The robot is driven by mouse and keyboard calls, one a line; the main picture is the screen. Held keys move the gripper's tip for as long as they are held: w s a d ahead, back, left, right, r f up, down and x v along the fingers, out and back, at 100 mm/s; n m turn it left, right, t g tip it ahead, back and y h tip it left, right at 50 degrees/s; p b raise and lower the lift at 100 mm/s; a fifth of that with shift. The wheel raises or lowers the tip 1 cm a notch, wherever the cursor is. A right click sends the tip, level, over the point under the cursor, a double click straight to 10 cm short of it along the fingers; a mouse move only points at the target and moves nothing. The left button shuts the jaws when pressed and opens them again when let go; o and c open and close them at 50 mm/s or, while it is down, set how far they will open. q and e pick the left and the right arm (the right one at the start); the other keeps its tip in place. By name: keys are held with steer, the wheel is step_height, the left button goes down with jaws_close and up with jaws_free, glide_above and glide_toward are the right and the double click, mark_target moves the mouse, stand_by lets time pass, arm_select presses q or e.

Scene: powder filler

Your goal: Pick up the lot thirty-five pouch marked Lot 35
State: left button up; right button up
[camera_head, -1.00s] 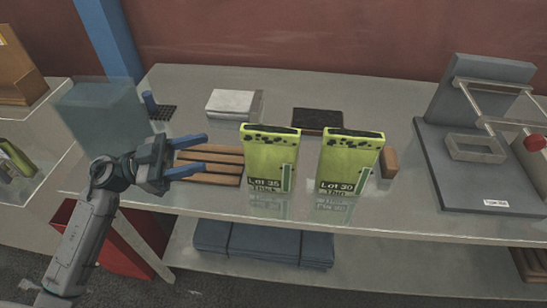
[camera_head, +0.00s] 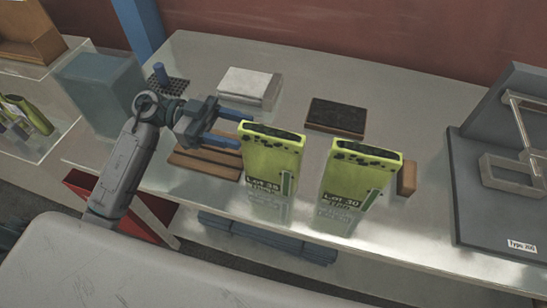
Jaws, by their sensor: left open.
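The yellow-green pouch marked Lot 35 (camera_head: 270,163) stands upright on the grey table, left of a like pouch marked Lot 30 (camera_head: 357,178). My left gripper (camera_head: 245,129) is open, with its two blue fingers pointing right. The fingertips are at the upper left edge of the Lot 35 pouch; I cannot tell whether they touch it or reach around it. My right gripper is not in view.
A slatted wooden rack (camera_head: 203,163) lies left of the Lot 35 pouch. A white block (camera_head: 250,86) and a dark-topped block (camera_head: 337,116) lie behind. A grey machine (camera_head: 480,190) stands at right. Another table (camera_head: 40,155) is at far left.

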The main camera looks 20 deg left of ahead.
mark_target(260, 136)
arm_select(q)
steer(key=shift+d+r+p, duration=0.15)
steer(key=shift+d+p, duration=0.2)
steer(key=shift+d, duration=0.35)
steer(key=d+p, duration=0.1)
steer(key=d, duration=0.1)
steer(key=d+p, duration=0.1)
steer(key=shift+d+f, duration=0.2)
steer(key=shift+d, duration=0.15)
steer(key=shift+s+d+f, duration=0.1)
steer(key=shift+d, duration=0.2)
jaws_close()
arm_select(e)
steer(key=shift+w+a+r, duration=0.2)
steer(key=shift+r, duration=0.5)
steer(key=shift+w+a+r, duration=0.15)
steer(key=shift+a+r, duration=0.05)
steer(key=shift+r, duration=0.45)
